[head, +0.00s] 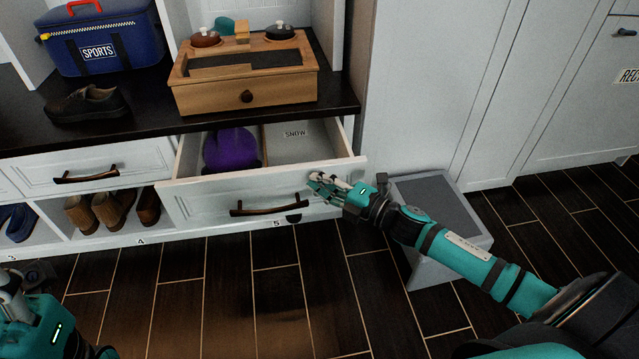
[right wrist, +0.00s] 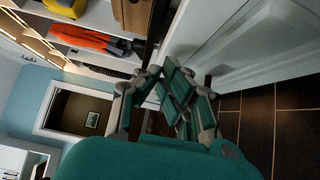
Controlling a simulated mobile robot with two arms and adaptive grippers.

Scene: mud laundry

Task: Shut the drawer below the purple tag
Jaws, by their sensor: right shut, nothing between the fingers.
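An open white drawer (head: 213,200) with a dark bronze handle (head: 268,207) sticks out below the black bench top. A purple rounded item (head: 231,149) lies in its left part; a "SNOW" label (head: 295,133) shows inside at the back. No purple tag can be made out. My right gripper (head: 322,186) is shut and empty in front of the drawer front's right part, right of the handle; I cannot tell whether it touches. Its fingers also show in the right wrist view (right wrist: 165,90). My left gripper (head: 12,290) is at the lower left, partly cut off, away from the drawer.
A closed drawer (head: 90,173) is to the left, with shoe cubbies below. A wooden box (head: 245,95), dark shoes (head: 88,104) and a blue SPORTS bag (head: 100,40) stand on the bench. A grey step stool (head: 437,197) is beneath my right forearm. The floor ahead is clear.

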